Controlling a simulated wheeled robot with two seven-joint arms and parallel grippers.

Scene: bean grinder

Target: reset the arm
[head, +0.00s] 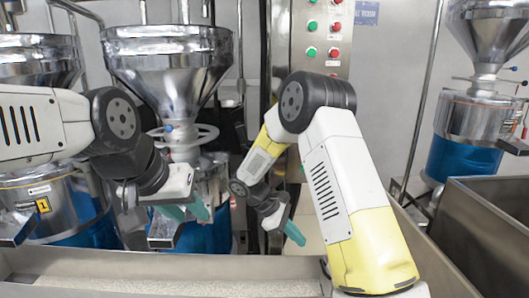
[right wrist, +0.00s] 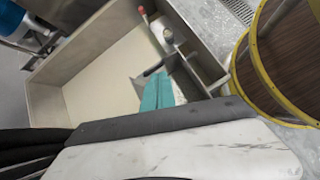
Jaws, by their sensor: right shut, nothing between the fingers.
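My left gripper (head: 188,211) comes in from the left in the head view. Its two teal fingers show apart and empty, in front of the grinder's blue base and above the trough. My right gripper (head: 291,233) hangs near the middle of the head view, at the end of the bent white and yellow right arm (head: 335,175). Its teal fingertips point down and right. In the right wrist view my right gripper (right wrist: 157,93) has its teal fingers together with nothing between them, over a metal trough (right wrist: 95,22).
Grinders with steel hoppers (head: 168,65) and blue bases stand behind my left arm. Another grinder (head: 474,115) stands at the right by a steel bin (head: 490,225). A trough (head: 60,262) with pale contents runs along the front. A yellow-rimmed brown container (right wrist: 290,45) is at the right.

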